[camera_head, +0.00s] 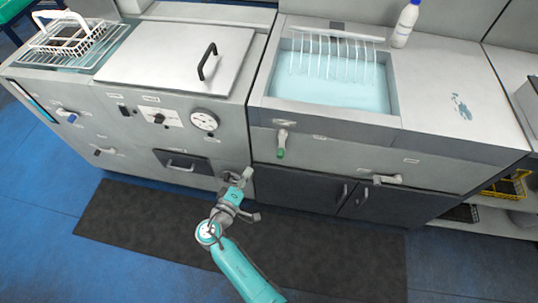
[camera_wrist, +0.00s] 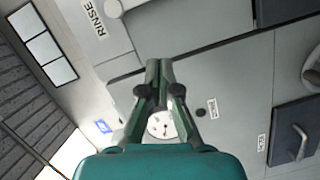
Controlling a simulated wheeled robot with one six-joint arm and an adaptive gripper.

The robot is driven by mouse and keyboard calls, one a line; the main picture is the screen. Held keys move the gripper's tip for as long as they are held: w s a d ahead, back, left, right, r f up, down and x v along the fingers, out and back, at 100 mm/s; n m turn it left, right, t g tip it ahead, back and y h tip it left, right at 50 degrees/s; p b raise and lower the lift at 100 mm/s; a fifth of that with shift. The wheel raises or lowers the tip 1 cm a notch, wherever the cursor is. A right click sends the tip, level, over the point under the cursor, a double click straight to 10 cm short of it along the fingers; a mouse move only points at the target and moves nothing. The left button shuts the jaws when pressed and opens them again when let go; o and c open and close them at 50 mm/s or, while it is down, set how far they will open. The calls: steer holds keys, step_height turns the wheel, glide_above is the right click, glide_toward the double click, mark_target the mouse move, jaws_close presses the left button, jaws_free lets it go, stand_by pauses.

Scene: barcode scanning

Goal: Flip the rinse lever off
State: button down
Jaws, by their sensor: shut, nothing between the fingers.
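The rinse lever has a pale body and a green grip (camera_head: 281,149). It hangs down from the front panel of the right-hand sink unit in the head view. White streams (camera_head: 333,58) run down from a bar into the blue-tinted sink. My gripper (camera_head: 246,175) is below and left of the lever, in front of the gap between the units. In the wrist view its fingers (camera_wrist: 158,68) are shut and empty, apparently apart from the grip.
Another lever (camera_head: 387,179) sticks out at the lower right of the panel. The left unit carries a round gauge (camera_head: 204,120) and a dark drawer handle area (camera_head: 183,161). A white bottle (camera_head: 405,24) stands beside the sink. A dark mat (camera_head: 140,217) covers the floor below.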

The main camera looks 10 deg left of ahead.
glide_toward(281, 147)
steer(key=w+a, duration=0.4)
steer(key=w, duration=0.1)
steer(key=shift+w+d+f, duration=0.1)
steer(key=shift+d+f, duration=0.15)
steer(key=shift+d, duration=0.35)
steer(key=shift+w+d+f, duration=0.15)
steer(key=shift+d+f, duration=0.05)
steer(key=shift+d, duration=0.4)
steer(key=shift+w+d+f, duration=0.1)
steer(key=shift+d+f, duration=0.15)
steer(key=shift+d, duration=0.35)
